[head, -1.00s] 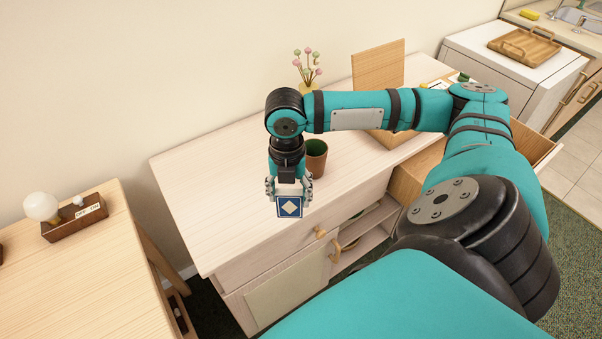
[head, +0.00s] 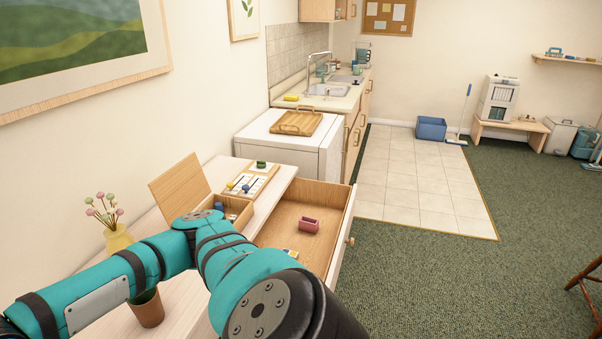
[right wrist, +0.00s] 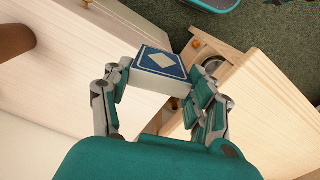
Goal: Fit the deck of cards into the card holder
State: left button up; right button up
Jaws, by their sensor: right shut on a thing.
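In the right wrist view my right gripper (right wrist: 158,80) is shut on the deck of cards (right wrist: 160,62), a blue-topped box with a white diamond. The deck is held clear of the surfaces below. In the head view a small pink-red open-topped holder (head: 309,225), which looks like the card holder, stands in the open drawer (head: 284,208). The head view does not show my right gripper or the deck; only my right arm crosses its lower left. My left gripper is in neither view.
A partly hidden flat item (head: 290,253) lies in the drawer's near part. Green carpet right of the drawer is clear.

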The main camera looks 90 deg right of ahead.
aim_at(306, 224)
jog(key=l+z, duration=0.15)
jog(key=z, duration=0.25)
jog(key=l+z, duration=0.2)
jog(key=z, duration=0.25)
jog(key=i+l+z, duration=0.1)
jog(key=z, duration=0.3)
jog(key=i+l+z, duration=0.3)
jog(key=i+l, duration=0.15)
jog(key=l, duration=0.3)
jog(key=i+l+z, duration=0.25)
jog(key=i+l, duration=0.3)
jog(key=l, duration=0.1)
